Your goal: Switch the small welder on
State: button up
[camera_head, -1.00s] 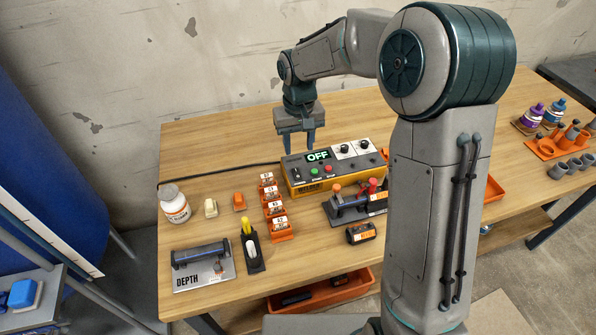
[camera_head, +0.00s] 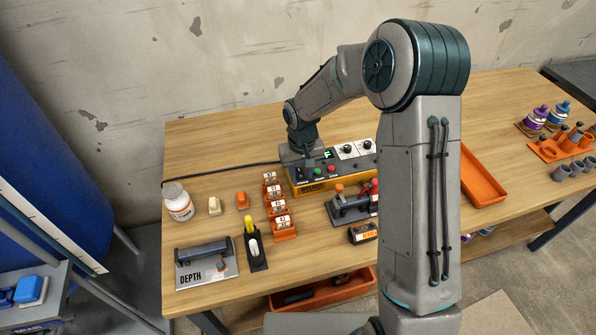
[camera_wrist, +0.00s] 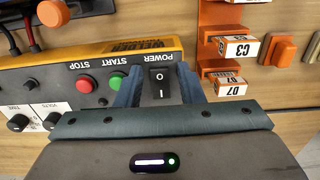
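The small welder (camera_head: 325,183) is a yellow box with a grey control panel on the table. Its black rocker POWER switch (camera_wrist: 160,86), marked O and I, shows upside down in the wrist view. My gripper (camera_wrist: 158,74) is over the panel, its two fingers apart on either side of the switch with nothing held. I cannot tell whether it touches the switch. In the head view my gripper (camera_head: 300,172) is low over the panel's left end and hides the switch. The lit display (camera_head: 328,154) shows only part of its text, ending in F.
Green START (camera_wrist: 117,81) and red STOP (camera_wrist: 84,84) buttons are beside the switch. Orange labelled blocks (camera_head: 281,222) stand in a row just left of the welder. A tool rack (camera_head: 350,203) stands in front. A black cable (camera_head: 225,170) runs left.

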grip_shut()
jog(key=shift+w+a+r+g+p, duration=0.1)
jog(key=shift+w+r+g+p, duration=0.15)
jog(key=shift+g+p, duration=0.55)
jog(key=shift+w+g+h+p, duration=0.2)
jog(key=shift+g+h+p, duration=0.3)
jog(key=shift+g+p, duration=0.25)
jog(key=shift+o, duration=1.5)
grip_release()
jog(key=shift+a+f, duration=0.1)
